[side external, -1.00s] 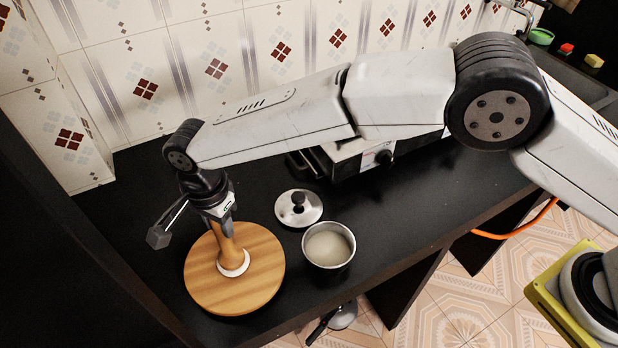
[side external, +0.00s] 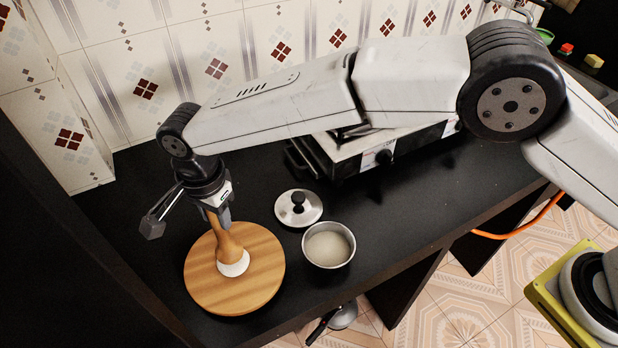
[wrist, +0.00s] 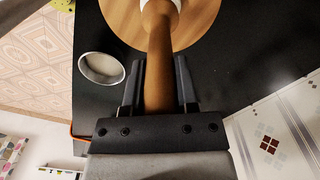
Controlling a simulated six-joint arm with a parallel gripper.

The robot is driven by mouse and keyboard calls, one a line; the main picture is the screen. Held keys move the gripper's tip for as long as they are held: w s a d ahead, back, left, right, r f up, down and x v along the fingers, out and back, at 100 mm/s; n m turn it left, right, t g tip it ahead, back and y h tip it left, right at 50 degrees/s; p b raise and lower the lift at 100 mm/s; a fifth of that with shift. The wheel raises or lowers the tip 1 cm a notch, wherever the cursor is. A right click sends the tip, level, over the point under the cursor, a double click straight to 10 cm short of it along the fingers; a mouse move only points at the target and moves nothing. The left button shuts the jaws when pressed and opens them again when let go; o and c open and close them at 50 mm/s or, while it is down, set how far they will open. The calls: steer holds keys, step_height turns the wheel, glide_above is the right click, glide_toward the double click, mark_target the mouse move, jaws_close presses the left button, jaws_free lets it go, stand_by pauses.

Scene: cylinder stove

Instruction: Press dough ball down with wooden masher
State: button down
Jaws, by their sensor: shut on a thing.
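The wooden masher (side external: 229,245) stands tilted on the round wooden board, its handle leaning toward the upper left. My gripper (side external: 220,214) is shut on its upper handle. The white dough (side external: 233,268) lies on the board (side external: 262,285) at the masher's lower end, partly hidden by it; I cannot tell whether they touch. In the wrist view, the masher (wrist: 160,50) runs up between my gripper's fingers (wrist: 159,85), with a sliver of white dough (wrist: 160,3) at the top edge.
A metal pot (side external: 329,246) with pale contents stands right of the board. Its lid (side external: 299,208) lies behind it. A stove (side external: 365,153) stands near the tiled wall. Dark counter (side external: 130,215) is free left of the board.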

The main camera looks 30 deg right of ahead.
steer(key=shift+r, duration=2.25)
